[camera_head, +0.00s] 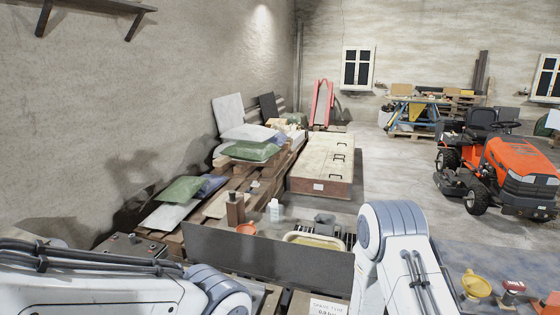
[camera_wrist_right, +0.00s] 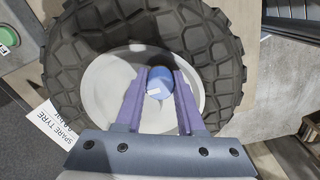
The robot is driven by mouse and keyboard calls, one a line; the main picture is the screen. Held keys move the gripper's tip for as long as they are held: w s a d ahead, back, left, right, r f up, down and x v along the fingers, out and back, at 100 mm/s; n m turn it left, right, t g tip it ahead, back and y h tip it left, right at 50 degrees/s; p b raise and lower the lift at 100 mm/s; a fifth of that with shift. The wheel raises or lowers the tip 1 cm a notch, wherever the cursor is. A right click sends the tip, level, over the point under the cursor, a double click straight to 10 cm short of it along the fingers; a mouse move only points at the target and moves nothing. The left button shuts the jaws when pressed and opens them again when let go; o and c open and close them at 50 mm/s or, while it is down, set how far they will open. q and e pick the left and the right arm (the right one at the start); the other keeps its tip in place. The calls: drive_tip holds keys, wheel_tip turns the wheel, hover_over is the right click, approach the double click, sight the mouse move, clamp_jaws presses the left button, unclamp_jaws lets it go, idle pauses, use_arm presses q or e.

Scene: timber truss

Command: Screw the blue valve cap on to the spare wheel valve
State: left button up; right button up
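In the right wrist view, the spare wheel's black chunky tyre (camera_wrist_right: 215,50) surrounds a pale rim (camera_wrist_right: 105,75). The blue valve cap (camera_wrist_right: 159,83) is over the rim, between the two purple fingers of my right gripper (camera_wrist_right: 160,76). The fingers appear to press on it from both sides. The valve cannot be made out; the cap and fingers may hide it. I cannot tell whether the cap touches the valve. In the head view only links of my two arms show; the left gripper is out of view.
A "SPARE TYRE" label (camera_wrist_right: 55,130) lies left of the wheel and also shows in the head view (camera_head: 328,307). A dark upright panel (camera_head: 250,252) stands ahead, with bottles and a tray (camera_head: 315,239) behind it. A yellow funnel (camera_head: 475,285) stands right. An orange tractor (camera_head: 510,168) is farther off.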

drive_tip(key=o, duration=0.4)
wheel_tip(320, 180, up, 10)
drive_tip(key=shift+r+b, duration=0.1)
drive_tip(key=shift+b, duration=0.85)
drive_tip(key=s+a+r+m+b, duration=0.1)
drive_tip(key=s+a+r+b, duration=0.55)
drive_tip(key=a, duration=0.35)
drive_tip(key=shift+m+y, duration=0.5)
drive_tip(key=shift+m, duration=0.4)
drive_tip(key=s+r+b, duration=0.1)
drive_tip(key=s, duration=0.3)
drive_tip(key=s+a+r, duration=0.1)
drive_tip(key=s+r, duration=0.1)
drive_tip(key=s, duration=0.1)
drive_tip(key=s+a+r+b, duration=0.1)
drive_tip(key=s, duration=0.3)
drive_tip(key=shift+s+a+r+b, duration=0.2)
drive_tip(key=shift+s+b, duration=0.15)
